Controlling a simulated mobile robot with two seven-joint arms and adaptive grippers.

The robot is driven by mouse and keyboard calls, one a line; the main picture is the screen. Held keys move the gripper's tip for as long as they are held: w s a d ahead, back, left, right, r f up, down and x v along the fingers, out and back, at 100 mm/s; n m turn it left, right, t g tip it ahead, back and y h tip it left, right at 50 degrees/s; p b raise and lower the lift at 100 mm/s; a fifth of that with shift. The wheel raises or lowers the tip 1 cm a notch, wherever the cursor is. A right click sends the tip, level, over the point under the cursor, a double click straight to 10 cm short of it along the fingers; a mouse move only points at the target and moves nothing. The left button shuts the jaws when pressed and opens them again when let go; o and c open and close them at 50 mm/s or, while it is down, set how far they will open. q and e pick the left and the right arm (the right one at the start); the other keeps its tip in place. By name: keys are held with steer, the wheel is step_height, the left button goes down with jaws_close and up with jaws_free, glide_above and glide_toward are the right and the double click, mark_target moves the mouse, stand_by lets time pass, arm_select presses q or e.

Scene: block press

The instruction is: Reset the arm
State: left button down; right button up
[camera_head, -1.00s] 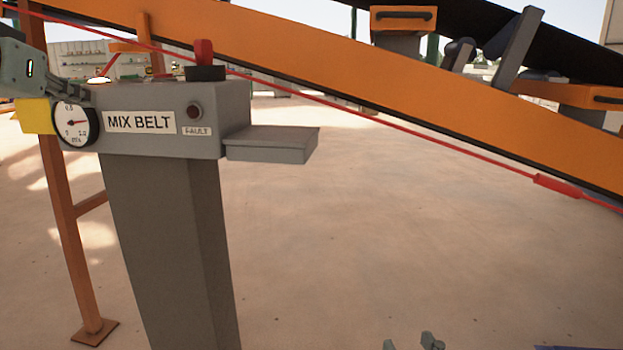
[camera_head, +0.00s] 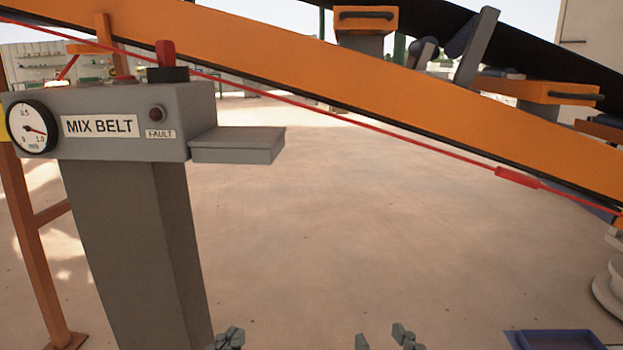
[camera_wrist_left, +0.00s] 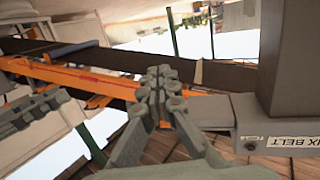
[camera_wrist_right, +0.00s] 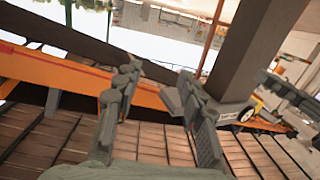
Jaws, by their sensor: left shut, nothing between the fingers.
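My left gripper (camera_head: 230,338) is at the bottom edge of the head view, just right of the grey pedestal's foot. Its fingers meet with nothing between them, clear in the left wrist view (camera_wrist_left: 161,82). My right gripper (camera_head: 383,337) is farther right at the same edge. Its fingertips stand apart and empty, also in the right wrist view (camera_wrist_right: 157,75). The grey MIX BELT control box (camera_head: 185,105) stands at left with a round gauge (camera_head: 31,127), a dark red FAULT lamp (camera_head: 157,113) and a red-topped knob (camera_head: 166,58). Neither gripper touches it.
An orange conveyor frame (camera_head: 300,65) slopes down to the right, with a red pull cord (camera_head: 420,148) along it. A grey shelf (camera_head: 238,146) juts from the box. A blue tray (camera_head: 558,341) is at bottom right. The floor between is clear.

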arm_select(q)
steer(key=s+a+f+n+g+y+p, duration=0.1)
steer(key=s+a+f+g+y+p, duration=0.15)
steer(key=f, duration=0.45)
steer(key=s+a+f+g+y+p, duration=0.1)
steer(key=a+f+g+y+p, duration=0.15)
steer(key=f, duration=0.55)
arm_select(e)
steer(key=s+d+f+g+h, duration=0.1)
steer(key=d+f+g+h, duration=0.2)
steer(key=f, duration=0.5)
steer(key=s+d+f+g+h, duration=0.1)
steer(key=d+f+g, duration=0.25)
steer(key=f, duration=0.45)
arm_select(q)
steer(key=s+a+f+n+g+y+p, duration=0.1)
steer(key=s+a+f+g+y+p, duration=0.1)
steer(key=s+a+f+g+p, duration=0.2)
steer(key=s+a+f+g, duration=0.3)
steer(key=s+a+f, duration=0.3)
steer(key=shift+s+a+f+n+g+p, duration=0.2)
steer(key=shift+s+n+g+p, duration=0.1)
steer(key=shift+g+p, duration=0.1)
arm_select(e)
steer(key=s+d+f+m+g+h, duration=0.2)
steer(key=s+d+f+g, duration=0.5)
steer(key=s+d+f, duration=0.3)
steer(key=shift+s+d+f, duration=0.15)
steer(key=shift+f, duration=0.15)
